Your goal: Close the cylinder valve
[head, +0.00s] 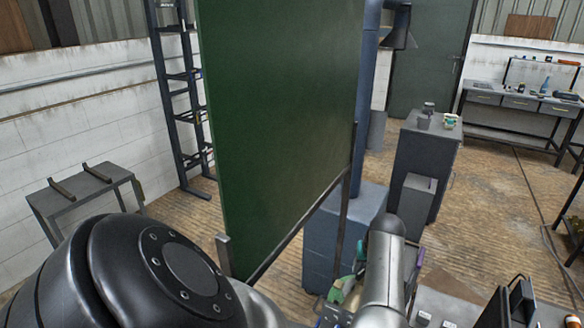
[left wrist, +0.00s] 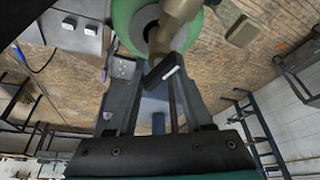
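The green cylinder (left wrist: 128,14) shows at the top of the left wrist view, with a brass valve (left wrist: 176,22) on it. A dark lever-like handle with a pale end (left wrist: 164,72) reaches from the valve to between the fingers of my left gripper (left wrist: 158,78). The fingers stand apart on either side of the handle, and I cannot tell whether either touches it. In the head view a small green part (head: 345,290) shows at the bottom, largely hidden by my arm; I cannot make out the gripper tips there. My right gripper is not in view.
A large dark green panel (head: 280,120) on a metal frame stands ahead. A grey cabinet (head: 424,165) and a workbench (head: 520,103) are at the right, a small metal table (head: 85,195) and a ladder-like rack (head: 183,76) at the left. Wooden floor (head: 490,215) is clear at the right.

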